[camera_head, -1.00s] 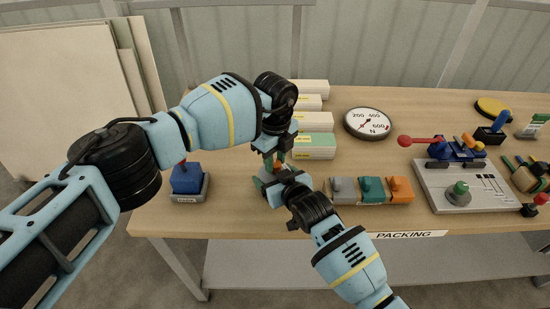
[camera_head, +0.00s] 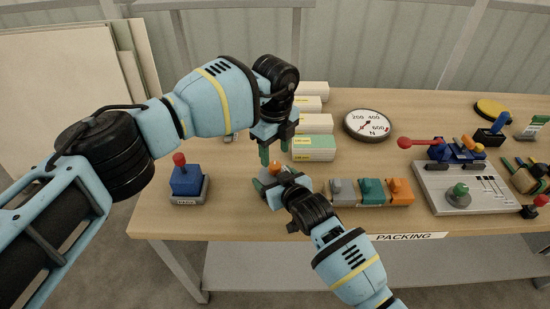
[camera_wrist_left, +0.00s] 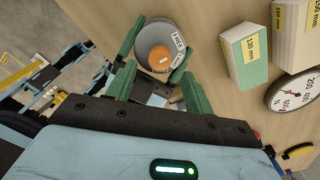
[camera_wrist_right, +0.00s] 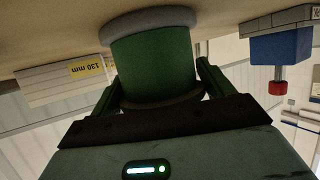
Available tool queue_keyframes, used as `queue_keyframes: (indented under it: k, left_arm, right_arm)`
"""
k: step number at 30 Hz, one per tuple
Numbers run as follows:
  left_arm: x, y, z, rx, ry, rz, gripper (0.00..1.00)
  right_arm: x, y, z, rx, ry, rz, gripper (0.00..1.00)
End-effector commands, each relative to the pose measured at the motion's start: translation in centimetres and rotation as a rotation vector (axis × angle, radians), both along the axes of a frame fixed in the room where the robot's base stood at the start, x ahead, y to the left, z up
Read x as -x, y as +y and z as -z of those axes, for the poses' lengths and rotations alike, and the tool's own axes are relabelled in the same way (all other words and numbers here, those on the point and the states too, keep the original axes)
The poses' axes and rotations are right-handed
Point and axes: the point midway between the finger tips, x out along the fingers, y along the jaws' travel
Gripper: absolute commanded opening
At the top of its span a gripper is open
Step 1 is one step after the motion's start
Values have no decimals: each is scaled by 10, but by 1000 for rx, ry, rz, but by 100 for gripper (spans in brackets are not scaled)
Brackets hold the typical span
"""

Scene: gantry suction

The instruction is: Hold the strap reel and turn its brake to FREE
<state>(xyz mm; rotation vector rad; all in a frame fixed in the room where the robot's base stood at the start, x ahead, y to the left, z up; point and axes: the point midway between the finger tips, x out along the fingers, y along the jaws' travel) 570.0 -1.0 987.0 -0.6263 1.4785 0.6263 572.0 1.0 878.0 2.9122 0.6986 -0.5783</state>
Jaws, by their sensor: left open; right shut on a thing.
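The strap reel (camera_head: 268,178) stands on the table near its front edge. In the left wrist view its grey top (camera_wrist_left: 150,36) has an orange brake knob (camera_wrist_left: 159,58) and white labels, one reading FREE. I cannot tell where the knob points. In the right wrist view the reel's green drum (camera_wrist_right: 155,65) sits between the fingers of my right gripper (camera_wrist_right: 158,88), which is shut on it from the front. My left gripper (camera_head: 275,152) is open and empty above the reel, its fingers apart on either side of the knob and clear of it.
A blue box with a red button (camera_head: 187,180) is to the left. Grey, teal and orange blocks (camera_head: 371,191) stand to the right, with a control panel (camera_head: 468,205) beyond. Labelled cartons (camera_head: 314,148) and a round dial (camera_head: 368,124) are behind. Bare table lies left of the reel.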

Motion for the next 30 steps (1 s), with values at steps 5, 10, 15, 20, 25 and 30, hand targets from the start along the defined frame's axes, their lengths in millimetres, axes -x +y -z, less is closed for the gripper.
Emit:
queue_keyframes:
  k: [5,10,15,20,25,30]
  left_arm:
    - [-1,0,-38,2,-4,1,52]
    - [0,0,-64,1,-2,0,52]
    - [0,0,-78,1,-1,0,52]
    - [0,0,-81,1,-1,0,52]
    - [0,0,-81,1,-1,0,52]
    - [0,0,-80,1,-1,0,52]
  right_arm:
    - [0,0,0,-1,0,0,30]
    - [0,0,0,-1,0,0,30]
    - [0,0,0,-1,0,0,30]
    - [0,0,0,-1,0,0,30]
    - [0,0,0,-1,0,0,30]
    - [0,0,0,-1,0,0,88]
